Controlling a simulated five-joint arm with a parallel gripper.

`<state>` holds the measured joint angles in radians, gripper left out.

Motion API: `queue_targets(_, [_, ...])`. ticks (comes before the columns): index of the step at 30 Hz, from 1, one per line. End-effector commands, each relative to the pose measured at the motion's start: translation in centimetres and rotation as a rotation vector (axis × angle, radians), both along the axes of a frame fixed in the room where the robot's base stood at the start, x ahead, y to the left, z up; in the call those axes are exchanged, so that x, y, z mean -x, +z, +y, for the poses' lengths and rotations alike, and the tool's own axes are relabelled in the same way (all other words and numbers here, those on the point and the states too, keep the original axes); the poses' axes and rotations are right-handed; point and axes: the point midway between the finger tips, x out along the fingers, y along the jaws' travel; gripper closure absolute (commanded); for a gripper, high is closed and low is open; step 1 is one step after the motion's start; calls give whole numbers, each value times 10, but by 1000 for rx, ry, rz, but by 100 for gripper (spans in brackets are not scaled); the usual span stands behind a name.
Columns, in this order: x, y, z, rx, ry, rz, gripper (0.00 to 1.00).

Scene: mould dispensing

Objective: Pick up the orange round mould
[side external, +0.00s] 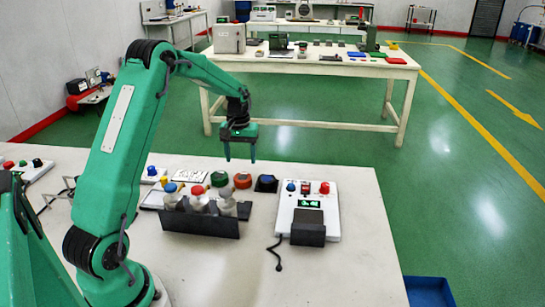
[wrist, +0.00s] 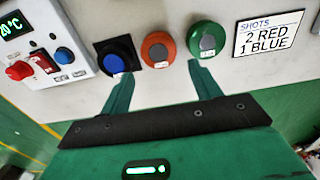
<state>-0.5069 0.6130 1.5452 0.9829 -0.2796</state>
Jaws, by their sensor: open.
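The orange round mould (side external: 243,180) lies on the white table, between the green round mould (side external: 219,178) and a dark square mould (side external: 266,183). In the wrist view the orange mould (wrist: 146,46) shows a grey round centre, with the green mould (wrist: 194,34) to its right and the dark square one with a blue centre (wrist: 118,57) to its left. My gripper (side external: 239,156) hangs above the moulds, its fingers apart and nothing between them. In the wrist view my gripper (wrist: 160,70) has its fingertips on either side of the orange mould's line, short of it in the picture.
A black rack (side external: 200,222) holds bottles with blue, red and pale tops, in front of the moulds. A white control box (side external: 325,222) with a green display stands to the right. A card (wrist: 268,33) reads "SHOTS 2 RED 1 BLUE". The table's right front (side external: 365,270) is clear.

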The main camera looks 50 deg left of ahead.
Motion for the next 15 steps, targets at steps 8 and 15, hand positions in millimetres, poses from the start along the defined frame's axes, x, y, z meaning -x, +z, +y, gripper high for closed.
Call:
queue_targets(8, [0,-21,-1,1,-1,1,37])
queue_targets(15, [0,-24,-1,1,-1,1,37])
